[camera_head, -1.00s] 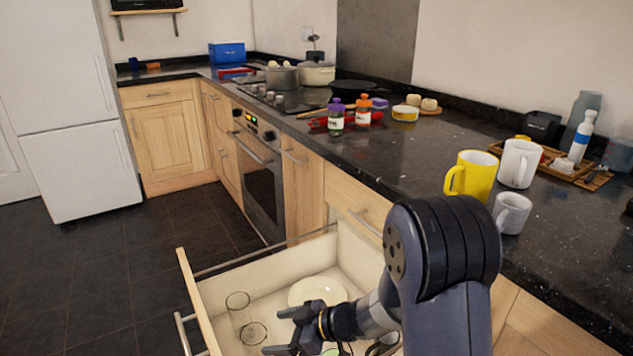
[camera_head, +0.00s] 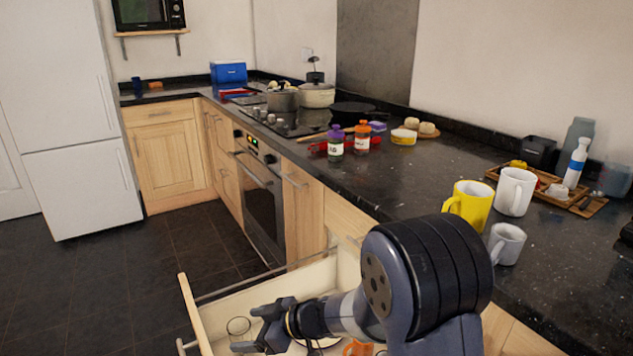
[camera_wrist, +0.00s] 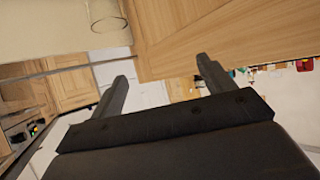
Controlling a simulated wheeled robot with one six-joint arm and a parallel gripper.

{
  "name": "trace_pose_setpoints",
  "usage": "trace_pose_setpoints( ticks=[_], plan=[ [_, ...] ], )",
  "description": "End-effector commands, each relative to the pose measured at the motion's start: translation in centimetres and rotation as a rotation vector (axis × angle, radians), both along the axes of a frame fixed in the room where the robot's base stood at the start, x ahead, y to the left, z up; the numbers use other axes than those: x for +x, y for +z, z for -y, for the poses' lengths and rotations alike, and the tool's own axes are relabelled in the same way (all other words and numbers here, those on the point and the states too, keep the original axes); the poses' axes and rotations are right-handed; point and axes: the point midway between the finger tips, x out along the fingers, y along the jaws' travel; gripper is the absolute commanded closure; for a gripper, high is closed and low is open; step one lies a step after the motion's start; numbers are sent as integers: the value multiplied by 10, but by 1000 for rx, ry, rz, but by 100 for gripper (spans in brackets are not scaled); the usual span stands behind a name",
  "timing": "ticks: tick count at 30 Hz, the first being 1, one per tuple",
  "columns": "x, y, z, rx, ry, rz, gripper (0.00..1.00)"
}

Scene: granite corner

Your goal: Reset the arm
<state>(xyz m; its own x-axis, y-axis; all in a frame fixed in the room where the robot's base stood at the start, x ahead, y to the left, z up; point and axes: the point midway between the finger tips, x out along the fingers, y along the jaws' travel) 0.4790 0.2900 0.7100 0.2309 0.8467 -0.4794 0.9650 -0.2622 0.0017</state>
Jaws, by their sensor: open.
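My gripper (camera_head: 258,330) hangs over the open drawer (camera_head: 190,310) in the lower middle of the head view, its fingers toward the left. In the wrist view my gripper (camera_wrist: 165,85) has its two dark fingers wide apart, with nothing between them. A clear glass (camera_head: 238,328) stands in the drawer just behind the fingers; a glass (camera_wrist: 103,14) also shows at the top of the wrist view. Something orange (camera_head: 358,347) shows low in the drawer under my arm. My arm hides much of the drawer's inside.
The dark counter (camera_head: 420,180) runs along the right. A yellow mug (camera_head: 468,206), a white mug (camera_head: 514,191) and a grey-white mug (camera_head: 506,243) stand close to my arm. The oven (camera_head: 262,200) lies beyond the drawer. The floor at left is clear.

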Motion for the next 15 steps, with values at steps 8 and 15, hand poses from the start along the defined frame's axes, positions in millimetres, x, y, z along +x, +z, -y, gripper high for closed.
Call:
trace_pose_setpoints(
  ticks=[8, 15],
  plan=[
    [12, 34, 13, 1, -96, -2, 23],
    [22, 57, 27, 1, -183, -1, 23]
  ],
)
